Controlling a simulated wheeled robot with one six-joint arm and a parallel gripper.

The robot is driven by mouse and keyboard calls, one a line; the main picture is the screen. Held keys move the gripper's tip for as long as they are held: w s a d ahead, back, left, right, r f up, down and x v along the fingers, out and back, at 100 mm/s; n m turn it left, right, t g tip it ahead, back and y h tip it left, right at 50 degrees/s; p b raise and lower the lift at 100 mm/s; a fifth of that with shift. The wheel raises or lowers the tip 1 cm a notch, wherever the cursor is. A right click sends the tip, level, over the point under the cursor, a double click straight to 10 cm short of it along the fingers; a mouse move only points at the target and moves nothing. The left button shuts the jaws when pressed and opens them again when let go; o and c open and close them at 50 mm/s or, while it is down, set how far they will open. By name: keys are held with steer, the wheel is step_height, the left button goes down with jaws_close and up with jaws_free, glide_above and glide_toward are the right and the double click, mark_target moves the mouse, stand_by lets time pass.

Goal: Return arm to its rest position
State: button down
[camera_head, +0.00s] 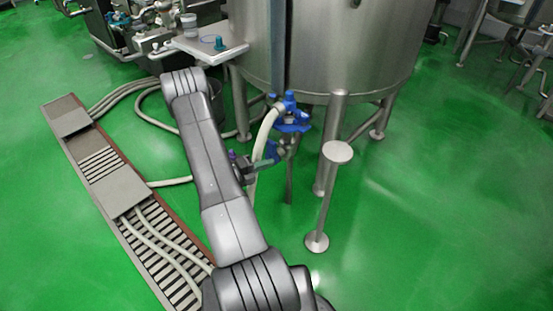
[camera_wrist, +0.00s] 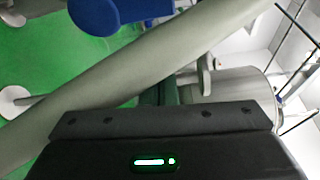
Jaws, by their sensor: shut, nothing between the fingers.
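My grey arm reaches up and away from the bottom middle of the head view, then bends back at its far end. My gripper (camera_head: 263,164) is small and partly hidden behind the arm, beside the tank's blue fitting and pale hose. In the wrist view its dark body fills the bottom, and its fingers (camera_wrist: 166,92) appear close together and empty. The pale hose (camera_wrist: 110,85) crosses the wrist view diagonally, close to the gripper. I cannot tell whether they touch.
A steel tank (camera_head: 345,45) stands behind on legs, with a blue valve fitting (camera_head: 291,118) below it. A post with a round top (camera_head: 338,152) stands to the right. A floor grate (camera_head: 160,258) with hoses runs along the left.

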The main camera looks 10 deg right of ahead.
steer(key=v, duration=0.5)
steer(key=shift+f, duration=0.1)
steer(key=shift+d, duration=0.15)
